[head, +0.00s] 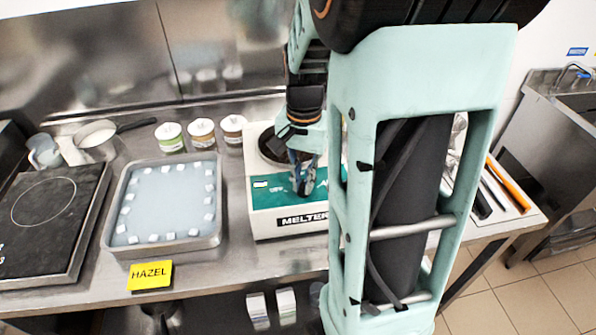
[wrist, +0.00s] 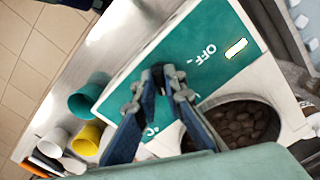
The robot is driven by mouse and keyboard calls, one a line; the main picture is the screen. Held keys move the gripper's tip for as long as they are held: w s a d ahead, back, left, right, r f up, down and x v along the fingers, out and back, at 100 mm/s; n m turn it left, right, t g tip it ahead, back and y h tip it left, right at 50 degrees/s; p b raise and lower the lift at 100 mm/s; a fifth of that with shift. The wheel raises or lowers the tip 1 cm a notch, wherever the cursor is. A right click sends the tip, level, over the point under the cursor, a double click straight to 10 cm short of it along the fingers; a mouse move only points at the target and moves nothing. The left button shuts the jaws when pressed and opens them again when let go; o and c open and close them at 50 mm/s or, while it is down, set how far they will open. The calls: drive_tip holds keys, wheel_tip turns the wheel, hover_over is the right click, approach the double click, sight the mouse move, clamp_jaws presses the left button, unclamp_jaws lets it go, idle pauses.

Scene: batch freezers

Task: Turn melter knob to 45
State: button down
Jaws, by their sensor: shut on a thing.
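The melter (head: 262,222) is a white box with a teal front panel and a MELTER label, in the middle of the counter in the head view. In the wrist view its teal panel (wrist: 190,35) shows the word OFF and a small lit yellow display. My gripper (head: 303,188) is at this panel. In the wrist view the two fingers of my gripper (wrist: 162,73) are closed in on the panel beside OFF, around the melter knob. The knob is almost wholly hidden by the fingers, so its setting cannot be read. A round well of dark brown pieces (wrist: 240,122) is in the melter's top.
A metal tray (head: 108,232) of bluish liquid with white cubes is left of the melter, behind a yellow HAZEL card (head: 150,275). Several small tubs (head: 201,133) stand behind. A hot plate (head: 45,215) is far left. Cups, including a yellow one (wrist: 88,138), stand beside the melter.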

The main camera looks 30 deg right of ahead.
sight(302, 184)
drive_tip(key=m, duration=0.2)
drive_tip(key=m+p, duration=0.1)
drive_tip(key=m, duration=0.1)
drive_tip(key=shift+w+r+m, duration=0.15)
drive_tip(key=shift+m, duration=0.15)
drive_tip(key=shift+m+p, duration=0.55)
drive_tip(key=shift+m, duration=1.05)
drive_tip(key=shift+w, duration=0.1)
drive_tip(key=c, duration=2)
unclamp_jaws()
wheel_tip(302, 184, up, 12)
drive_tip(key=shift+f, duration=0.1)
